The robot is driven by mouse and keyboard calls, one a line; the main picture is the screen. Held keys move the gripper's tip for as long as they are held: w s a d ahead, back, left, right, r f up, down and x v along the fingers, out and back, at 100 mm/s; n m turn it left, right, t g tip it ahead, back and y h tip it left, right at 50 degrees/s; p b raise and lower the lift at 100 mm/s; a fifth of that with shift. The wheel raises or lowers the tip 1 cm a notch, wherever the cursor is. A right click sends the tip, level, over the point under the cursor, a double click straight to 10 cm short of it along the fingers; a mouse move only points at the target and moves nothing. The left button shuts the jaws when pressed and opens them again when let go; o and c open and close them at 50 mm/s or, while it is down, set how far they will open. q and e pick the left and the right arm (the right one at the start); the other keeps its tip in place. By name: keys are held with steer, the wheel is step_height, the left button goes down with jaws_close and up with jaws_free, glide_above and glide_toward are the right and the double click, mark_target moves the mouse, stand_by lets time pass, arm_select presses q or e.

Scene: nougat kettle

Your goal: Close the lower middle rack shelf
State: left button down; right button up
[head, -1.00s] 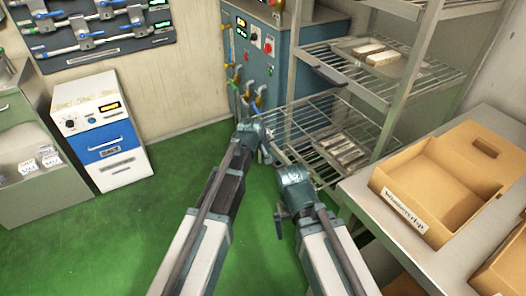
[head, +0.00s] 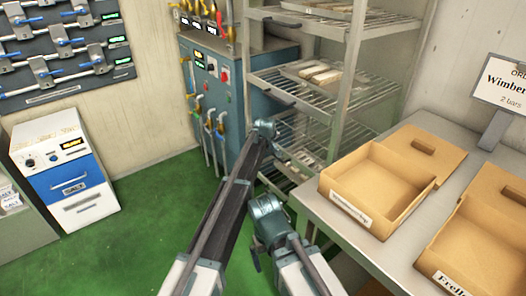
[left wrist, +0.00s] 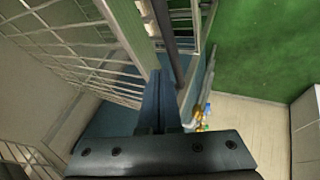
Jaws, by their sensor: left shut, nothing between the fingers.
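The wire rack (head: 357,45) stands at the upper right in the head view. Its lower middle shelf (head: 310,150) holds pale bars and is partly hidden by my left arm and the shelf above. My left gripper (head: 278,150) is at the front of this shelf, shut and empty; I cannot tell whether it touches it. In the left wrist view the shut fingers (left wrist: 160,103) point toward the rack's wire shelves (left wrist: 75,45). My right arm is folded low in front of the rack, and its finger state is unclear.
A shelf with a dark handle (head: 280,101) and bars on a tray is just above. A blue machine (head: 215,85) with valves stands left of the rack. A table with cardboard boxes (head: 385,185) is at the right. Green floor (head: 150,235) is clear at the left.

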arm_select(q)
steer(key=shift+w+d, duration=0.3)
steer(key=shift+d, duration=0.15)
steer(key=shift+d+r, duration=0.1)
